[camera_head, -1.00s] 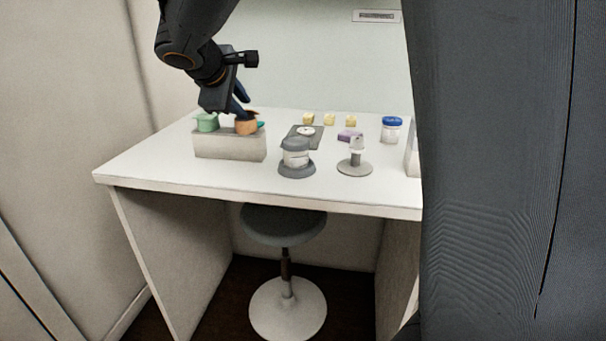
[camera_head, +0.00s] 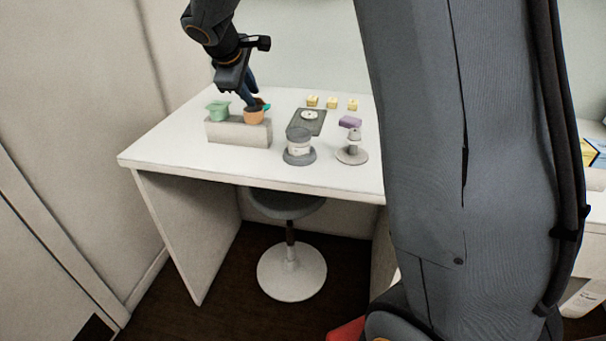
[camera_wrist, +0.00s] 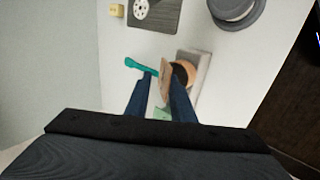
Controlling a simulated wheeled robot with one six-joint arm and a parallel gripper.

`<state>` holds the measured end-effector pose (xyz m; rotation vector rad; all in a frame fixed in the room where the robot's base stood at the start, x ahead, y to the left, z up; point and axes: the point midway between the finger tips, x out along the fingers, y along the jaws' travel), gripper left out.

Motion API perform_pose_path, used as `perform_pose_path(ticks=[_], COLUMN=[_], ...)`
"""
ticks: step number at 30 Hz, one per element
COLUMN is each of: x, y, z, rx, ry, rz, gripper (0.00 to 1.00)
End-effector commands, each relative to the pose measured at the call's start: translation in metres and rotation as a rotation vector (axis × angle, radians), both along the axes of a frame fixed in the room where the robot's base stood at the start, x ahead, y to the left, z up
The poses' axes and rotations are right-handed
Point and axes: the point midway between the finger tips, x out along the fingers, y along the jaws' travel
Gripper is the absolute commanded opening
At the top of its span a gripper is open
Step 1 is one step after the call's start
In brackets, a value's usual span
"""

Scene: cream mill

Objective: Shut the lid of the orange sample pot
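The orange sample pot (camera_head: 254,117) sits in the pale block (camera_head: 225,131), to the right of the green pot (camera_head: 218,111). In the wrist view the orange pot (camera_wrist: 189,69) shows a dark open mouth. Its tan lid (camera_wrist: 165,77) stands raised at the side of the mouth. My gripper (camera_wrist: 163,77) has its two blue fingers apart, with the lid's edge between the tips. The right finger overlaps the lid and pot in view; I cannot tell whether it touches. In the head view my gripper (camera_head: 250,100) points down at the pot.
A teal tool (camera_wrist: 140,67) lies close beside the left finger. A dark plate with a white disc (camera_head: 309,115), a grey-lidded jar (camera_head: 299,142), a small stand (camera_head: 353,150), a purple block (camera_head: 350,122) and yellow cubes (camera_head: 331,102) occupy the table's right side. A stool (camera_head: 288,205) stands below.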

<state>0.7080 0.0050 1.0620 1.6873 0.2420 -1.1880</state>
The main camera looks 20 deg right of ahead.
Motion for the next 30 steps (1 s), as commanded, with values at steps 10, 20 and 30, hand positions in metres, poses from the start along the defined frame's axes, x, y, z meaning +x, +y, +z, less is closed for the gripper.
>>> perform_pose_path(ticks=[10,20,30], x=[0.003,0.008,0.013], y=[-0.004,-0.007,-0.01], z=[0.007,0.01,0.011], rx=[0.055,0.118,0.183], ry=[0.075,0.161,0.251], rz=[-0.001,-0.003,-0.001], gripper=[0.22,0.22,0.22])
